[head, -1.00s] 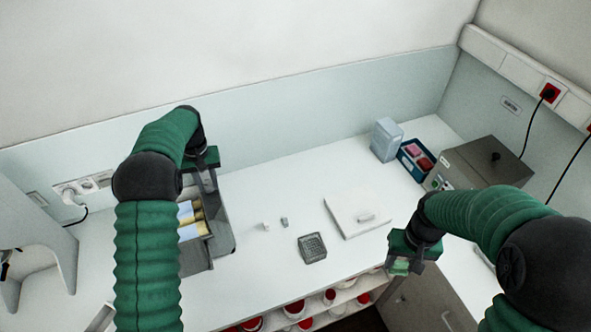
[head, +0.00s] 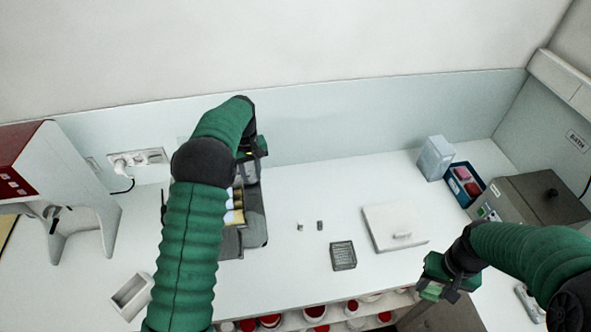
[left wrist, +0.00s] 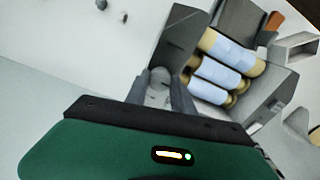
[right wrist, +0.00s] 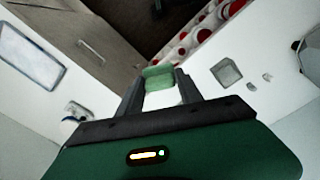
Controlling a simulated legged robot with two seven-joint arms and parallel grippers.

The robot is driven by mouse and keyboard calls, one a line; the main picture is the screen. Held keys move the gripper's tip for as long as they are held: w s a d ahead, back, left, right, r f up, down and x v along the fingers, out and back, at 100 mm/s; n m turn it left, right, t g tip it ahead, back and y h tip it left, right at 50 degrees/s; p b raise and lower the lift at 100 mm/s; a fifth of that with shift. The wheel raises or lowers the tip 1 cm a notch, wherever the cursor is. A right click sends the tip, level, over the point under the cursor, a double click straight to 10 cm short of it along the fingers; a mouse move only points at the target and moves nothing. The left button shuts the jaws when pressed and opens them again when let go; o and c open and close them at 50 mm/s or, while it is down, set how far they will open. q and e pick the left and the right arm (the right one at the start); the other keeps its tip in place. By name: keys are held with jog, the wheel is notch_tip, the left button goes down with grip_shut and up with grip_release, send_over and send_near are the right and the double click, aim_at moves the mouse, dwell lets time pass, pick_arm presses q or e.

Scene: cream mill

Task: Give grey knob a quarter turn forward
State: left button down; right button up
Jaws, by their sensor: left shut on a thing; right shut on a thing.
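The grey knob (left wrist: 160,76) shows in the left wrist view, between the fingers of my left gripper (left wrist: 163,90). In the head view the mill (head: 256,222) stands left of centre, partly hidden by my left arm, and the knob is hidden there. My left gripper (head: 250,168) is shut on the knob at the mill's far side. My right gripper (head: 432,290) is shut on a green block (right wrist: 158,76), held above the counter's front edge.
A small grey grid tray (head: 343,256), two small pieces (head: 320,225) and a white lidded box (head: 393,228) lie on the counter. A blue tray (head: 464,184) and a grey bath (head: 538,205) stand at right. A white open box (head: 131,297) is at front left.

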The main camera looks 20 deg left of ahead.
aim_at(251, 175)
pick_arm(q)
jog(key=shift+f, duration=0.1)
jog(key=c, duration=1.1)
grip_release()
jog(key=shift+w+r, duration=0.1)
jog(key=shift+r, duration=0.35)
pick_arm(e)
jog(key=shift+f, duration=0.25)
pick_arm(q)
notch_tip(251, 175, up, 11)
jog(key=b, duration=0.2)
jog(key=shift+b, duration=0.4)
pick_arm(e)
notch_tip(251, 175, down, 2)
jog(key=shift+f, duration=0.2)
